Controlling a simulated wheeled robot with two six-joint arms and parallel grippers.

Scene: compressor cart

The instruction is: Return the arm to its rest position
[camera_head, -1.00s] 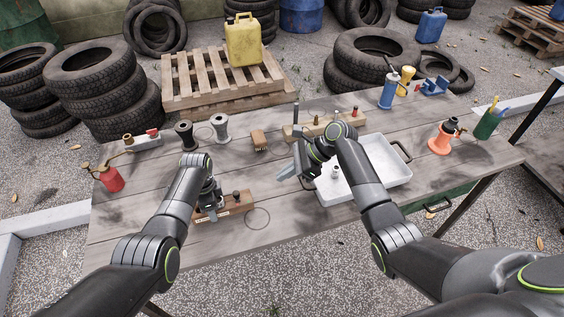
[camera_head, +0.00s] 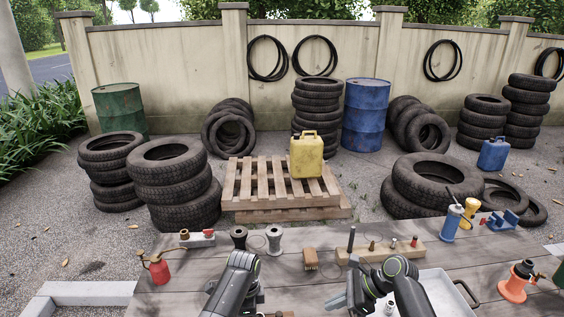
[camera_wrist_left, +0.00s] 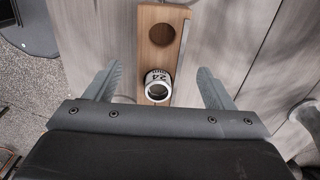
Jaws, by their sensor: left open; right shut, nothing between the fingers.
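My left gripper (camera_wrist_left: 160,85) is open in the left wrist view, its two fingers spread wide. A wooden block (camera_wrist_left: 160,20) with a round hole lies below it. A silver ring-shaped socket marked 24 (camera_wrist_left: 157,88) sits on the block between the fingers, apart from both. In the head view, my left arm reaches over the table's front part and its fingers are mostly hidden. My right gripper (camera_head: 350,297) is shut and empty, beside the white tray (camera_head: 447,290), above the table.
Tyres and a pallet (camera_head: 280,188) with a yellow can lie behind.

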